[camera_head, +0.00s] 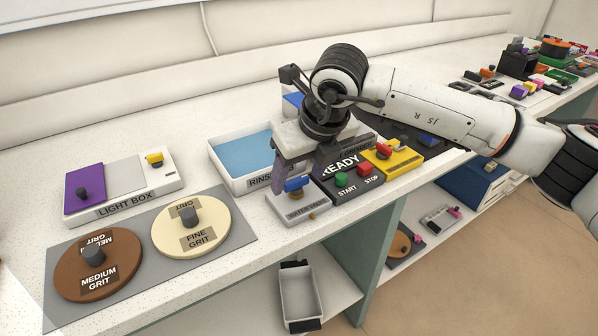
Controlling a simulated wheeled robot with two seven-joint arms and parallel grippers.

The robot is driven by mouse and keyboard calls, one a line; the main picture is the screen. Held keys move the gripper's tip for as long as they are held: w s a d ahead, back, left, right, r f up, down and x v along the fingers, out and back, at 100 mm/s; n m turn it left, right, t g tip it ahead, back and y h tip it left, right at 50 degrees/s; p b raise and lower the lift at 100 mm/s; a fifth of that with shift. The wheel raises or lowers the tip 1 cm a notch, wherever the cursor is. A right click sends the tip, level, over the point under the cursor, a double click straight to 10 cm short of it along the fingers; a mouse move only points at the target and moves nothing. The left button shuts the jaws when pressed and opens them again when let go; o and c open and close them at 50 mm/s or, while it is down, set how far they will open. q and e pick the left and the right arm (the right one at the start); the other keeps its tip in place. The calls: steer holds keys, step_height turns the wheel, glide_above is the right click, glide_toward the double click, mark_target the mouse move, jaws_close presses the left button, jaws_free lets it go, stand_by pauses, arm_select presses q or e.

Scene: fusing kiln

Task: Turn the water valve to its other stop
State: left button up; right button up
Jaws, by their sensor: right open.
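The water valve (303,212) is a small light grey box with a dark label at the front edge of the counter. Its blue handle (297,184) sits on top above a brass-coloured part. My right gripper (312,172) comes in from the right and points down over the valve. Its fingers are open, with one close beside the blue handle. I cannot tell whether it touches the handle. The gripper hides part of the handle's back. My left gripper is not in view.
The READY panel (347,187) with START and STOP buttons stands right of the valve, then a yellow box (403,163) with a red handle. The rinse tray (225,172) is behind left. Grit discs (215,218) and the light box (150,196) lie left. A shelf runs below.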

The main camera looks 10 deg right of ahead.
steer(key=shift+w+f, duration=0.15)
steer(key=shift+f, duration=0.15)
steer(key=c, duration=1)
steer(key=shift+c, duration=0.2)
